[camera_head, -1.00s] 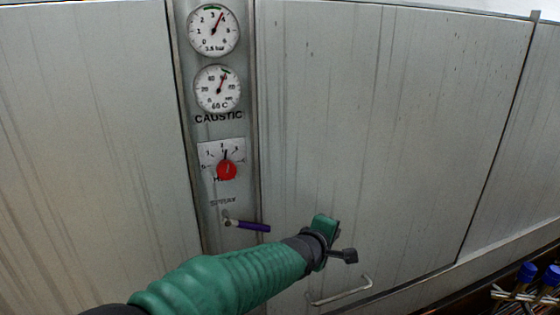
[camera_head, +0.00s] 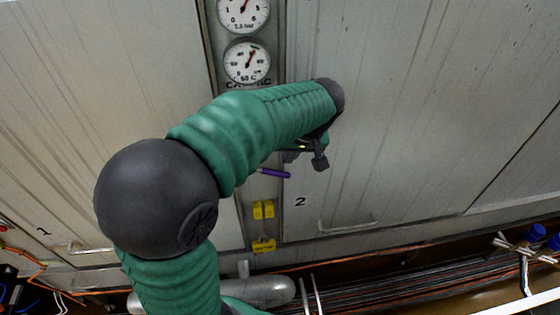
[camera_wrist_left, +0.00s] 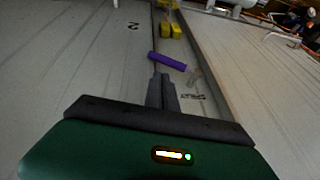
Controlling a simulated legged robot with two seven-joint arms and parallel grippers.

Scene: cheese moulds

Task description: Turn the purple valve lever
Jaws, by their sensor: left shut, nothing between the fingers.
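The purple valve lever (camera_head: 274,173) sits on the narrow panel strip, partly hidden behind my left arm in the head view. In the left wrist view the purple lever (camera_wrist_left: 167,61) lies just beyond the fingertips, tilted, with its metal pivot at the right end. My left gripper (camera_head: 290,157) is close above the lever's free end. In the left wrist view its fingers (camera_wrist_left: 161,82) are together and empty, pointing at the lever. I cannot tell whether they touch it. My right gripper is not in view.
Two gauges (camera_head: 246,60) sit higher on the strip; my arm hides the dial below. Yellow tags (camera_head: 263,209) hang under the lever. A door handle (camera_head: 346,225) juts out at lower right. Pipes and cables (camera_head: 400,270) run along the bottom.

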